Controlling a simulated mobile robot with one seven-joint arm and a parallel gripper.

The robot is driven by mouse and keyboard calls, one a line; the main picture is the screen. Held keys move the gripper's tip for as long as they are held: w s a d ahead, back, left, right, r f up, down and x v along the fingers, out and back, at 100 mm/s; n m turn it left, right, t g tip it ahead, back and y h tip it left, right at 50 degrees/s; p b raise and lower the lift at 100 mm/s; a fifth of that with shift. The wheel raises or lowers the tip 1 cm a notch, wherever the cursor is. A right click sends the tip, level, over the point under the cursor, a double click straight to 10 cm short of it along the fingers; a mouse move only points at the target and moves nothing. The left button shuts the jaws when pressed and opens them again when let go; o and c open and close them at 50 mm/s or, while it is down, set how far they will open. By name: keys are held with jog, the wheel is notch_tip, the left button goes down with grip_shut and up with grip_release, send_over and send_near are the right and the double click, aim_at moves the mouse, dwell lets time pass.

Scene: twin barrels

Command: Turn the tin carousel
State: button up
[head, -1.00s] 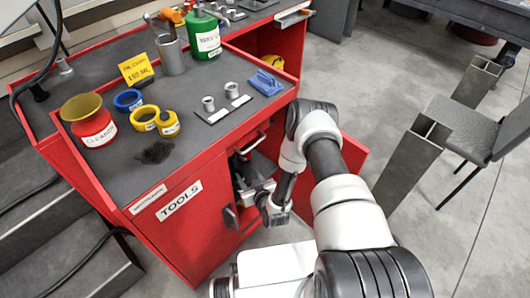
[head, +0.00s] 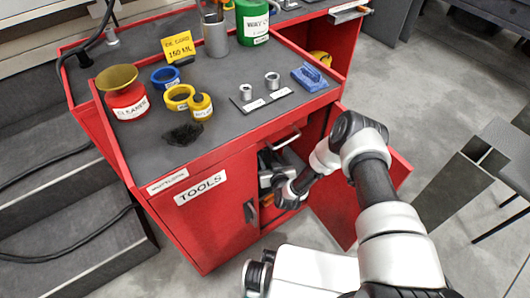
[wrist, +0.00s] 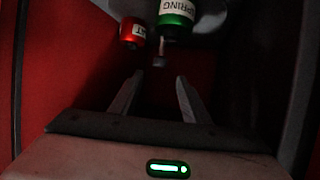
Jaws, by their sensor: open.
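In the wrist view a grey round plate (wrist: 212,22), apparently the carousel, shows at the top, partly cut off by the frame. A green tin marked SPRING (wrist: 177,20) and a red tin (wrist: 132,32), its label only partly readable, are at it. A small dark peg (wrist: 159,60) stands out just below the green tin. My gripper (wrist: 158,88) is open, its two fingers apart with nothing between them, pointing toward the peg and apart from it. In the head view my wrist reaches into the open red tool cabinet (head: 190,225); the carousel is hidden there.
Dark red walls (wrist: 75,85) enclose my gripper. The cabinet top holds a red cleaner pot (head: 128,103), tape rolls (head: 179,97) and a blue item (head: 309,77).

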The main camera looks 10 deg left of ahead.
aim_at(264, 150)
jog(key=b+x, duration=0.2)
jog(key=x, duration=0.6)
jog(key=shift+c, duration=0.3)
grip_shut()
jog(key=shift+a, duration=0.1)
